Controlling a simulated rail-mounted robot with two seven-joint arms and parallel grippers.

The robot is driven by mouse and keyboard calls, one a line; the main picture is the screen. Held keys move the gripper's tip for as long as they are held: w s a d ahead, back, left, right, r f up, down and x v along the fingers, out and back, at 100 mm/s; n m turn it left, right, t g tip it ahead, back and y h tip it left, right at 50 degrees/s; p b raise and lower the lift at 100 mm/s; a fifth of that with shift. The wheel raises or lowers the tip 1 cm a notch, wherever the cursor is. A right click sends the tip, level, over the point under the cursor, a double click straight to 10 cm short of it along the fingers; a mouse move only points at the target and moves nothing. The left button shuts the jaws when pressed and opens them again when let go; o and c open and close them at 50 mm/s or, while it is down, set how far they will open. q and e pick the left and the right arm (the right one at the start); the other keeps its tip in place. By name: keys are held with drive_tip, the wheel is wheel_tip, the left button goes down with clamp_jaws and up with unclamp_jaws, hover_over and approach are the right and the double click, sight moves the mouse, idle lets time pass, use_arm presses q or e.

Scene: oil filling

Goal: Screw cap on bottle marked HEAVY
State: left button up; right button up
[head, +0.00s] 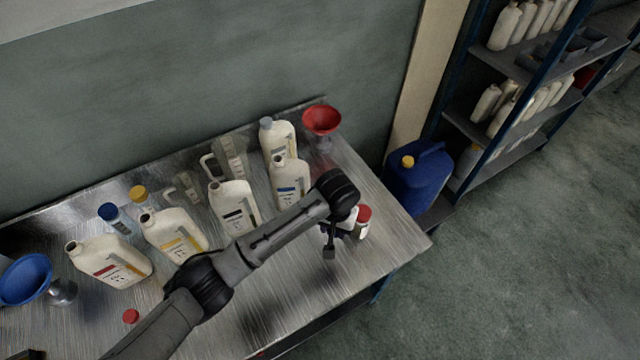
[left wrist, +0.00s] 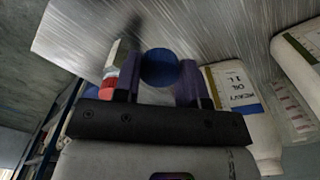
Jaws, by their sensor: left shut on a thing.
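The bottle marked HEAVY shows in the left wrist view (left wrist: 243,115), with a blue stripe on its white label, to the right of my fingers. The white bottle with a blue stripe in the head view (head: 290,185), standing open on the bench, appears to be the same one. My left gripper (left wrist: 159,80) is shut on a blue cap (left wrist: 159,66). In the head view the left gripper (head: 329,247) hangs above the bench, right of and nearer than the blue-striped bottle; the cap is not clear there. My right gripper is in neither view.
A red-capped jar (head: 362,220) stands close beside my left gripper. Other white bottles (head: 235,208) stand left of the blue-striped one. A red funnel (head: 321,120) is at the back corner and a blue funnel (head: 26,279) at far left. A loose red cap (head: 131,316) lies in front.

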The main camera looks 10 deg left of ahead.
use_arm(q)
drive_tip(key=s+a+r, duration=0.3)
drive_tip(key=a+r, duration=0.4)
drive_tip(key=r, duration=0.3)
drive_tip(key=s+a+r+n, duration=0.1)
drive_tip(key=s+a+r, duration=0.2)
drive_tip(key=a+r, duration=0.3)
drive_tip(key=shift+a+r, duration=0.35)
drive_tip(key=shift+r, duration=1.95)
